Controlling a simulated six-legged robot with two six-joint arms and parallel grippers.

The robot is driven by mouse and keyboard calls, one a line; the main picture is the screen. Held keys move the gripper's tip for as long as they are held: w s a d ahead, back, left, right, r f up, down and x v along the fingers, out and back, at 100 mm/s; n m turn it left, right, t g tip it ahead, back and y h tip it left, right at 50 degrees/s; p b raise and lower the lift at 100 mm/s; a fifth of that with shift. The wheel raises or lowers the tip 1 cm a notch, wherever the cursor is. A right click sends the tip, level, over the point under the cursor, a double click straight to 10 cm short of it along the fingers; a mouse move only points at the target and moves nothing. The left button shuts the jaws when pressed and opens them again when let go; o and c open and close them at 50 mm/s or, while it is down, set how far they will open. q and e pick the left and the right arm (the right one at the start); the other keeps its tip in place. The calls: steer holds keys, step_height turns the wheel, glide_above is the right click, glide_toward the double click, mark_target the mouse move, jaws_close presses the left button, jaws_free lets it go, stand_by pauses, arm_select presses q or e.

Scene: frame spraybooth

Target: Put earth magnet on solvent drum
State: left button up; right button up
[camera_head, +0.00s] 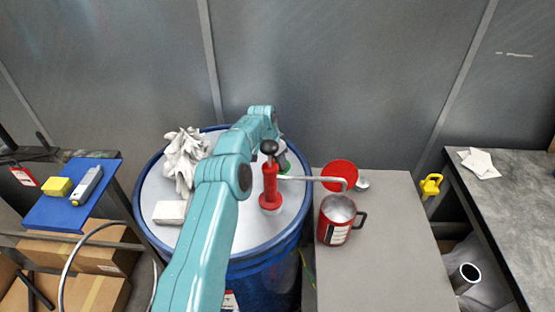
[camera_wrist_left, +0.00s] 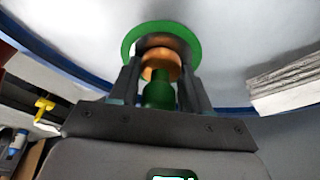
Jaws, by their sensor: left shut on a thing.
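The solvent drum is a big blue drum with a pale grey top and a blue rim (camera_head: 150,226), in the middle of the head view. My left arm reaches across it. The earth magnet, a green disc with an orange collar and green stem, shows in the wrist view (camera_wrist_left: 128,44). My left gripper (camera_wrist_left: 160,72) is shut on its stem, with a finger on either side. In the head view only a green bit of the magnet (camera_head: 284,163) shows past my arm, over the drum's far right part. I cannot tell whether the disc touches the top. My right gripper is out of view.
On the drum top are crumpled white cloth (camera_head: 184,158), a pale block (camera_head: 170,212) and a red hand pump (camera_head: 270,190) with a bent spout. A grey cabinet (camera_head: 385,240) on the right bears a red mug (camera_head: 337,220) and a red cup (camera_head: 340,174).

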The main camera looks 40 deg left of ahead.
arm_select(q)
steer(key=o, duration=1.2)
steer(key=shift+f, duration=0.15)
steer(key=shift+s, duration=0.15)
steer(key=shift+r, duration=0.2)
steer(key=shift+r, duration=0.15)
steer(key=b+v, duration=0.2)
steer(key=v, duration=0.9)
steer(key=shift+r, duration=0.4)
steer(key=shift+f, duration=0.1)
steer(key=shift+s, duration=0.1)
